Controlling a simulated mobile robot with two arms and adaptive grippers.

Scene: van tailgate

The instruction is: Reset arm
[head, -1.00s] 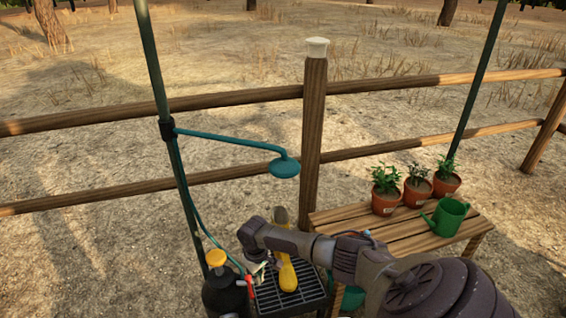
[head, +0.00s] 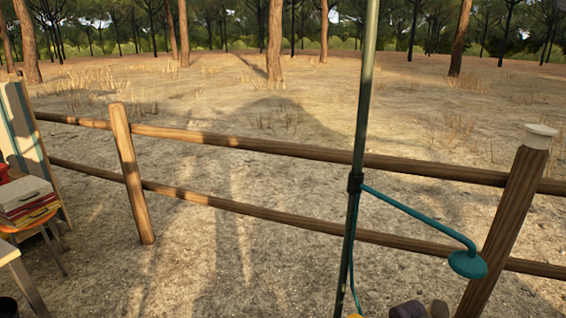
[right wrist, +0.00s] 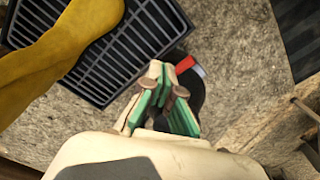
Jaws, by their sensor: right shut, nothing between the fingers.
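My right gripper (right wrist: 166,88) shows in the right wrist view. Its green-padded fingers are together with nothing between them, above the ground beside a black grate (right wrist: 125,62). A mustard-yellow boot-like object (right wrist: 62,48) lies over the grate at the upper left, apart from the fingers. A red-tipped part (right wrist: 186,64) on something dark sits just beyond the fingertips, partly hidden by them. In the head view only a small piece of my right arm shows at the bottom edge; its gripper is out of that view. My left gripper is in neither view.
A green pole (head: 362,130) with a teal shower head (head: 467,264) stands before a wooden rail fence (head: 300,147). A white-capped post (head: 507,215) is at right. An orange stool (head: 42,224) with stacked items is at far left. Bare ground lies between.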

